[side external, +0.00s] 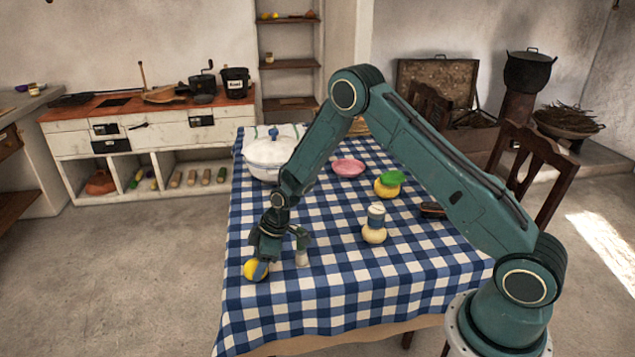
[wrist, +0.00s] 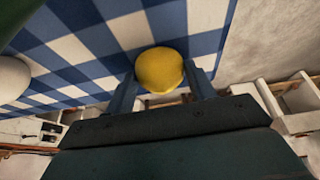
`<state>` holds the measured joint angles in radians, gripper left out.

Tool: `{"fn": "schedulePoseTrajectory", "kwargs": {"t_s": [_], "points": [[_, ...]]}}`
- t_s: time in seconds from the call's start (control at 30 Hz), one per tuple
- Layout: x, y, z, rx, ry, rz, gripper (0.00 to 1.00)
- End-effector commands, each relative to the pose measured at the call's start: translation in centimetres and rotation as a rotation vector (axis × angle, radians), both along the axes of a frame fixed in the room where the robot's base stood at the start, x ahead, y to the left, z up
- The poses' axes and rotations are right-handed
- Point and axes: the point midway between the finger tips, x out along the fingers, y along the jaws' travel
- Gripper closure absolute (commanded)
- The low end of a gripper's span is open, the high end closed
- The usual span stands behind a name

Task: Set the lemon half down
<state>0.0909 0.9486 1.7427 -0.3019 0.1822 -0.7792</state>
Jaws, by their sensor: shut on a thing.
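The lemon half (side external: 252,269) is yellow and rounded. My gripper (side external: 262,262) is shut on it near the left edge of the checked table. In the wrist view the lemon half (wrist: 160,69) sits between the two fingers (wrist: 160,82), its yellow side towards the camera. Its cut face is not clearly seen. The blue and white tablecloth (side external: 330,290) lies beneath it. I cannot tell whether the lemon half touches the cloth.
A white lidded pot (side external: 266,155) stands at the back left of the table. The front cloth is clear.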

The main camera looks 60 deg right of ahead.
Motion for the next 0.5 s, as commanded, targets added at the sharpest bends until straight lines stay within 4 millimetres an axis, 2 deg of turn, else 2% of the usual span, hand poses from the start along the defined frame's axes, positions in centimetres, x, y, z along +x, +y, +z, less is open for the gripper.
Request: {"fn": "schedulePoseTrajectory", "kwargs": {"t_s": [0.37,0.4,0.47,0.5], "points": [[0.02,0.0,-0.3,0.0,0.0,0.0,0.68],[0.03,0.0,-0.25,0.0,0.0,0.001,0.38],[0.03,0.0,-0.25,0.0,0.0,0.001,0.26],[0.03,0.0,-0.25,0.0,0.0,0.001,0.24]]}}
